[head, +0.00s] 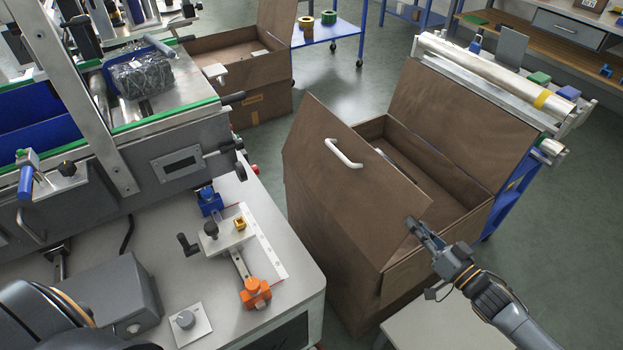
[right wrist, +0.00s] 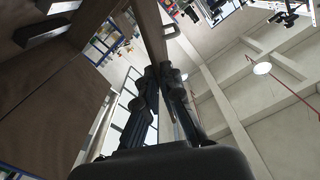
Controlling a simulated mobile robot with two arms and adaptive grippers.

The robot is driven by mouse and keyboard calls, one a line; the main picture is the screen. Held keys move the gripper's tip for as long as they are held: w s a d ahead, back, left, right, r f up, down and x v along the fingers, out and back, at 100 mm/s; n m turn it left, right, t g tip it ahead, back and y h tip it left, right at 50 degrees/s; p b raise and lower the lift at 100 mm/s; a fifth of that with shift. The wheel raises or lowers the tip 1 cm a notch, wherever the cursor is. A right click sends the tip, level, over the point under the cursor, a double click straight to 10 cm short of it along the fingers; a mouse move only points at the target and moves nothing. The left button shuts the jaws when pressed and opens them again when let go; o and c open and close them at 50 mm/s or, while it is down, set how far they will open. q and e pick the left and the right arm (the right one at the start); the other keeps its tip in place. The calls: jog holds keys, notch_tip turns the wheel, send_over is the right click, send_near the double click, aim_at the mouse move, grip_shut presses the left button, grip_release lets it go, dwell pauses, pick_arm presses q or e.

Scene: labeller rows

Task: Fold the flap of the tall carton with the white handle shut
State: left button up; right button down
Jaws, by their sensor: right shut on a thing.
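The tall brown carton (head: 330,255) stands open at the middle right of the head view. Its near flap (head: 340,185) carries the white handle (head: 343,152) and stands up at a tilt, away from the opening's far side. A second, wider panel (head: 450,125) stands raised at the carton's far right. My right gripper (head: 416,230) is at the right end of the near flap, shut on its edge. In the right wrist view the flap's edge (right wrist: 150,28) runs between the fingers (right wrist: 165,78). My left gripper is not in view.
A grey bench (head: 305,275) with an orange-knobbed fixture (head: 256,292) stands left of the carton. A blue cart (head: 515,190) with a film roll (head: 480,65) is behind it at right. Another open carton (head: 262,105) stands further back. A pale surface (head: 440,325) lies below my right arm.

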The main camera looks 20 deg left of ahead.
jog(key=shift+d+f, duration=0.1)
jog(key=shift+f, duration=0.05)
jog(key=w+d+f+m+b, duration=0.1)
jog(key=b, duration=0.1)
jog(key=w+d+f+m+b, duration=0.1)
jog(key=w+f+m+b, duration=0.1)
jog(key=shift+w+d+m+b, duration=0.25)
jog(key=shift+m+b, duration=0.05)
jog(key=shift+w+d+f+m+b, duration=0.45)
jog(key=shift+f+m+b, duration=0.2)
jog(key=shift+b, duration=0.25)
